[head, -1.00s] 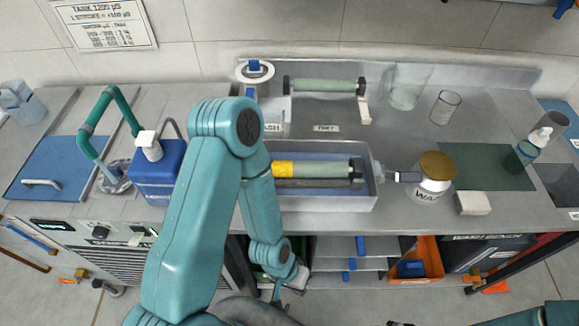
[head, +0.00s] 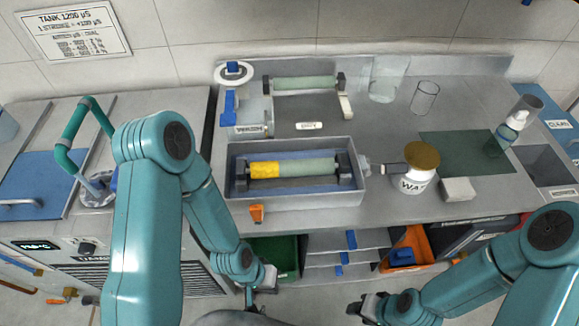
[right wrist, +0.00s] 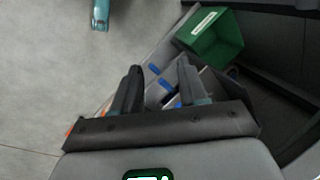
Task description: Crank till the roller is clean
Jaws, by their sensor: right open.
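The roller (head: 308,168) lies level in a grey rectangular tray (head: 300,200) at the middle of the bench in the head view. Its left part is covered in yellow (head: 266,170); the rest is pale green. A crank with a dark handle (head: 391,168) sticks out at the tray's right side, close to the white jar. My left gripper (head: 266,288) hangs low in front of the bench, below the tray; its fingers are too small to read. My right gripper (head: 364,308) is open and empty, low in front of the shelves, apart from the crank.
A white jar (head: 413,182) with a brown lid stands right of the crank, beside a white block (head: 458,190). A second green roller (head: 305,84) sits on a rack behind. A green bin (right wrist: 212,38) shows below the bench in the right wrist view.

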